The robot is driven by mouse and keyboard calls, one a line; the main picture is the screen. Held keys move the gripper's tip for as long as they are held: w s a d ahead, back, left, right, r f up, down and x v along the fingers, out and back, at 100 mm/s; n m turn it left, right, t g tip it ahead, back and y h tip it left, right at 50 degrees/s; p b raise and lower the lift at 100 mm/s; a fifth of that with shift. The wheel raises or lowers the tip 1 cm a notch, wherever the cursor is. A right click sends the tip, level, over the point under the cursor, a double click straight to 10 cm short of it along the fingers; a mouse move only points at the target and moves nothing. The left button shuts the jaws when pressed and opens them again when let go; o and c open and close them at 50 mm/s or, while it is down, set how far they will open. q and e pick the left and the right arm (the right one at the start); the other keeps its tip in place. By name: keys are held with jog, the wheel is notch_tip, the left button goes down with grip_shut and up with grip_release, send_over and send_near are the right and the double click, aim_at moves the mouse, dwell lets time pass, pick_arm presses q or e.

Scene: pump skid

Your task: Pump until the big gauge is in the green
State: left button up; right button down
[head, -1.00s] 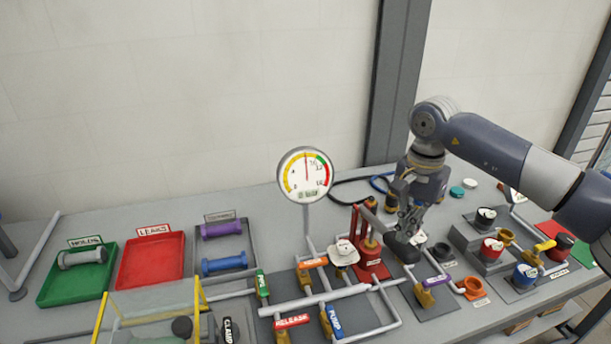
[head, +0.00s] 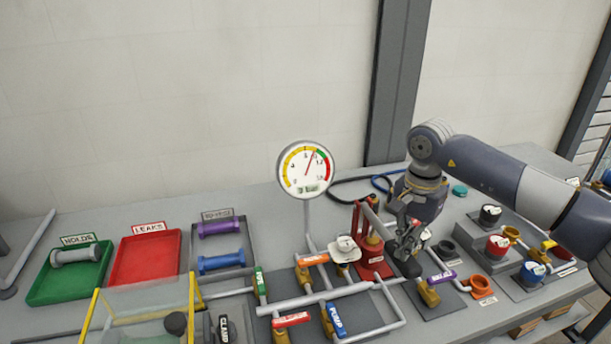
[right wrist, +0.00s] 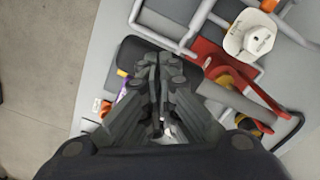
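The big round gauge (head: 306,169) stands on a pipe at the middle of the bench in the head view. Its needle points up and slightly right, near the border between the yellow and green bands; which side is hard to tell. The red hand pump (head: 372,250) stands right of it, and it also shows in the right wrist view (right wrist: 215,62). My right gripper (head: 409,253) is low beside the pump, fingers close together and pointing down, at a dark block that looks like the lever's grip. The fingers partly hide the contact. My left gripper is out of view.
The orange-handled valve (head: 312,260), red RELEASE valve (head: 291,320) and blue PUMP valve (head: 335,319) sit on nearby pipes. Cups and caps crowd the right side, including a purple-tagged valve (head: 441,277). A green tray (head: 48,290) and a red tray (head: 150,262) are left.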

jog(key=shift+f+b, duration=0.75)
jog(key=shift+f, duration=0.75)
jog(key=shift+r, duration=0.1)
jog(key=shift+r+p, duration=0.25)
jog(key=shift+p, duration=0.05)
notch_tip(320, 180, up, 9)
jog(key=p, duration=0.5)
jog(key=shift+w+f, duration=0.1)
